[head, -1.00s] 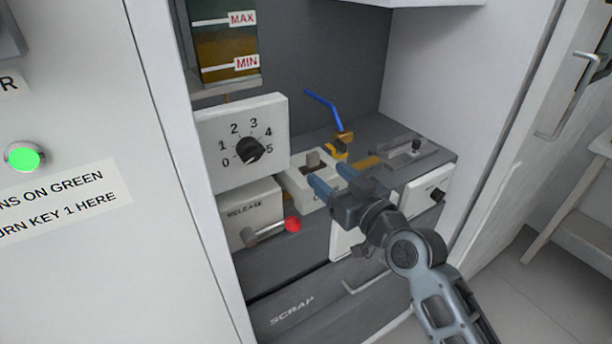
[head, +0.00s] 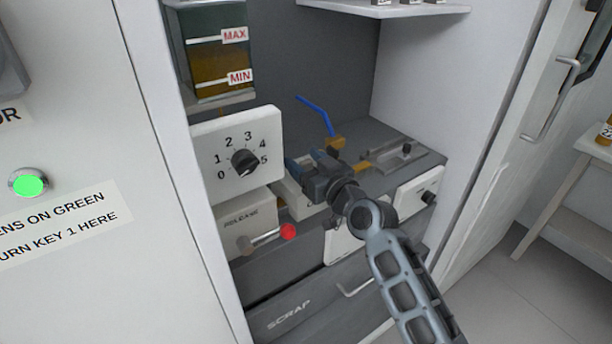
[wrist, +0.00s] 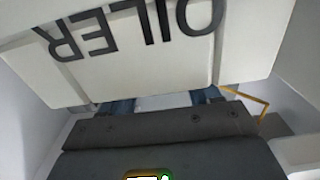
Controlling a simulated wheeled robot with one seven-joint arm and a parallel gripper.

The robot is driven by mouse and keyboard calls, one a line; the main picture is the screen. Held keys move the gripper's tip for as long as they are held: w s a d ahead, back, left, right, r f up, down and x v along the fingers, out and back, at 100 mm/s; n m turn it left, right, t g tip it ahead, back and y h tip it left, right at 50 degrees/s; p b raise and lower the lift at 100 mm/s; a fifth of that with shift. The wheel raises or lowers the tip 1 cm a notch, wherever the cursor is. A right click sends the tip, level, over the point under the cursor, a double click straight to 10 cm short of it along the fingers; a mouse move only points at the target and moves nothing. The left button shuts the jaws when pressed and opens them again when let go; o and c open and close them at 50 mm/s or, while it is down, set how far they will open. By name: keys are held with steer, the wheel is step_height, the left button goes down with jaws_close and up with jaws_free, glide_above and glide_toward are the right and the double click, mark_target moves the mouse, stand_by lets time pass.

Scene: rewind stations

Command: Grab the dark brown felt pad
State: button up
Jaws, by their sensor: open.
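My gripper (head: 308,166) is open, its blue fingers over the white tray (head: 291,197) in the recess of the machine. In the wrist view both blue fingers of my gripper (wrist: 162,101) show apart, with a pale surface between them. I cannot make out the dark brown felt pad now. A small grey-brown block stood in the tray in the earlier head view; my gripper now covers that spot. I cannot tell whether the fingers straddle it.
A white dial panel (head: 236,150) stands close left of my gripper. Below it is a release box with a red-knobbed lever (head: 288,231). A blue-handled brass valve (head: 318,113) stands behind. A grey slide fixture (head: 392,160) lies right. An upside-down OILER label (wrist: 148,30) shows in the wrist view.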

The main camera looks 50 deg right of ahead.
steer(key=c, duration=1.1)
steer(key=shift+o, duration=0.2)
